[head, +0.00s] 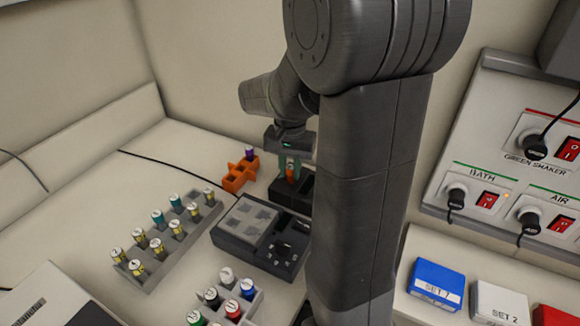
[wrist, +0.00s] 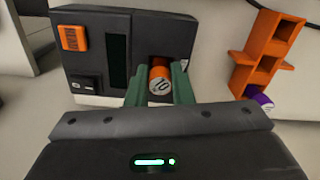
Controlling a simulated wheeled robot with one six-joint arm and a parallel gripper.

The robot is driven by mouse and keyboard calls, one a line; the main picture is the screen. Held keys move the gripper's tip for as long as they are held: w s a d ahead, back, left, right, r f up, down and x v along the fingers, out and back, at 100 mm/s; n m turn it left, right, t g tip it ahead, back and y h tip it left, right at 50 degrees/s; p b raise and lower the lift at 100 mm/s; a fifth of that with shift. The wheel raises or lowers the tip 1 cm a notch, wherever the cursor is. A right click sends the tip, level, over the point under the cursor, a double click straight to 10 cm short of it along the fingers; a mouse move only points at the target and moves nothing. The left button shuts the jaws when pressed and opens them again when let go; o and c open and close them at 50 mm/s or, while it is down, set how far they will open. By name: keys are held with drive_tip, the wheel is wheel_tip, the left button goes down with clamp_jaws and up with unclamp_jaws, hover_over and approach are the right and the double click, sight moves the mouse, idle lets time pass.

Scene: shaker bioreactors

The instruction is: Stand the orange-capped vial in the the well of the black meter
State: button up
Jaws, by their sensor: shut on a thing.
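My gripper (wrist: 160,88) has its green fingers shut on the orange-capped vial (wrist: 160,77), one finger on each side. The vial is upright in the head view (head: 290,171), over the black meter (head: 292,197). In the wrist view the black meter (wrist: 88,20) has a dark screen, an orange button and a well (wrist: 158,62) right at the vial. The vial's lower end is hidden, so I cannot tell how deep it sits in the well or whether it touches bottom.
An orange rack (head: 238,178) with a purple-capped vial (head: 249,153) stands beside the meter. A grey-topped black device (head: 240,246) is in front. A long vial rack (head: 150,268) and a rack of coloured caps (head: 251,313) stand nearer. A switch panel (head: 477,165) is at right.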

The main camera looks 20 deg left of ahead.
sight(290, 168)
drive_tip(key=o, duration=1)
wheel_tip(290, 168, up, 7)
drive_tip(key=p, duration=0.6)
wheel_tip(290, 168, down, 7)
drive_tip(key=b, duration=0.6)
idle(0.3)
